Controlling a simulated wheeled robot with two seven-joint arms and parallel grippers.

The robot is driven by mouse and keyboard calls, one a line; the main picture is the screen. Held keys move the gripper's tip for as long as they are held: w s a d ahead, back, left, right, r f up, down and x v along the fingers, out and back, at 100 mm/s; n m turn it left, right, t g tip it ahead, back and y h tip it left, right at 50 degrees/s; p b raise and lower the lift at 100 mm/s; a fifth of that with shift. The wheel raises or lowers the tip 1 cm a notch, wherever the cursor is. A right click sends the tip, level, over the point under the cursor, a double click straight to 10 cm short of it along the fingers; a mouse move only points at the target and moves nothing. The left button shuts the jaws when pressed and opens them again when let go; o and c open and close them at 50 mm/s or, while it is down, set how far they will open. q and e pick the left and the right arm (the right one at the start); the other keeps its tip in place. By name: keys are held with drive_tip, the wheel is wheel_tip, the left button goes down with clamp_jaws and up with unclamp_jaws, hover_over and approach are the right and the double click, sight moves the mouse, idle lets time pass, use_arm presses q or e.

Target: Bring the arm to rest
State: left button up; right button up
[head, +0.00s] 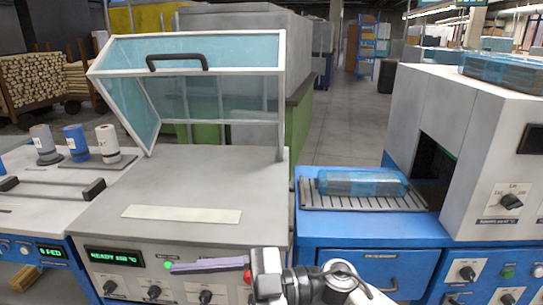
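One of my arms comes in at the bottom middle from the lower right, so I take it as my right one. Its white and dark gripper end (265,274) is in front of the control panel of the middle machine (195,180). Its fingertips are not clear, so I cannot tell if it is open or shut. A thin pale purple bar (208,265) lies across the panel just left of it; I cannot tell whether the gripper touches it. My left gripper is not in view.
The middle machine has a raised clear lid with a black handle (177,60) and a pale strip (181,214) on top. Right, a blue clear package (362,183) lies on a slatted rack before a tunnel machine (480,130). Left, several rolls stand on a bench (40,215).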

drive_tip(key=w+d+f+m+t+h, duration=0.35)
drive_tip(key=d+f+m+t, duration=0.3)
drive_tip(key=m+t, duration=0.3)
drive_tip(key=w+d+f+m+t+h, duration=0.3)
drive_tip(key=w+d+f+m+t, duration=0.15)
drive_tip(key=d+m+t, duration=0.4)
drive_tip(key=s+d+f+m+g+h, duration=0.2)
drive_tip(key=s+d+f+g+h, duration=0.1)
drive_tip(key=s+d+f, duration=0.4)
drive_tip(key=s+d+f+m+g+h, duration=0.2)
drive_tip(key=s+d+f+h, duration=0.4)
drive_tip(key=s+f, duration=0.7)
wheel_tip(320, 180, down, 4)
drive_tip(key=shift+s+d+f+m+g, duration=0.3)
drive_tip(key=shift+d+m+g, duration=0.1)
drive_tip(key=shift+d+g, duration=0.2)
drive_tip(key=shift+h, duration=0.25)
